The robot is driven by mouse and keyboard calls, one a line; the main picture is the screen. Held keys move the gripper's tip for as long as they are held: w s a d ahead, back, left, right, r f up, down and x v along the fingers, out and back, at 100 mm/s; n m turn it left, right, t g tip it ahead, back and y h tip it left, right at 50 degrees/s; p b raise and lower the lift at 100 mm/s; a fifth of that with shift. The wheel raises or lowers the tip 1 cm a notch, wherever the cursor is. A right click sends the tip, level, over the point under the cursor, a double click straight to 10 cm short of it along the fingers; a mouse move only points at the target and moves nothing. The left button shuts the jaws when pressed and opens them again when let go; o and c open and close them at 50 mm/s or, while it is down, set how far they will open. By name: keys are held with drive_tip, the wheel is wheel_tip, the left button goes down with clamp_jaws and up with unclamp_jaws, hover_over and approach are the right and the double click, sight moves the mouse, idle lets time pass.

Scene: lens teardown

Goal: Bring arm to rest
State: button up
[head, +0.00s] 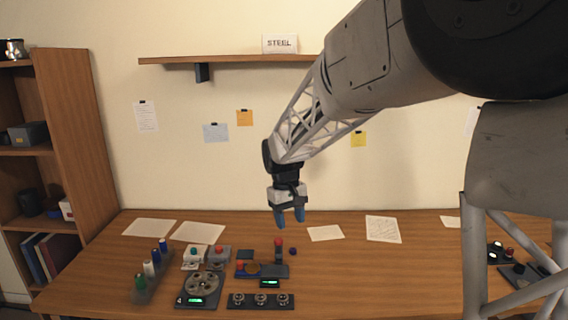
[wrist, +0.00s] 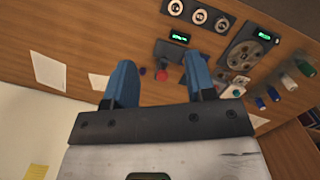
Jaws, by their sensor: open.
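My gripper (head: 289,216) hangs pointing down in the head view, above the back part of the wooden table (head: 370,280). Its two blue fingers are apart with nothing between them. In the wrist view the open fingers (wrist: 160,85) show at the middle, with the table beyond them. A dark device with a red-topped post (head: 278,252) stands on the table just below and left of the gripper, apart from it.
A rack of coloured cylinders (head: 150,272), a round dial device (head: 203,285) and a three-knob strip (head: 260,301) stand on the table's left half. Papers (head: 383,229) lie at the back. A wall shelf (head: 220,60) is above; a bookcase (head: 75,130) is at left.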

drive_tip(key=s+d+r+m+t, duration=0.1)
drive_tip(key=s+d+r, duration=0.2)
drive_tip(key=s+d, duration=0.45)
drive_tip(key=s+d+r+m+t, duration=0.15)
drive_tip(key=s+d, duration=0.25)
drive_tip(key=s, duration=0.7)
drive_tip(key=s+d+f+m, duration=0.1)
drive_tip(key=s+d, duration=0.1)
drive_tip(key=s, duration=0.7)
drive_tip(key=s+d+f+m+t+y, duration=0.1)
drive_tip(key=s+d+f+m, duration=0.1)
drive_tip(key=s, duration=0.8)
drive_tip(key=shift+d, duration=0.7)
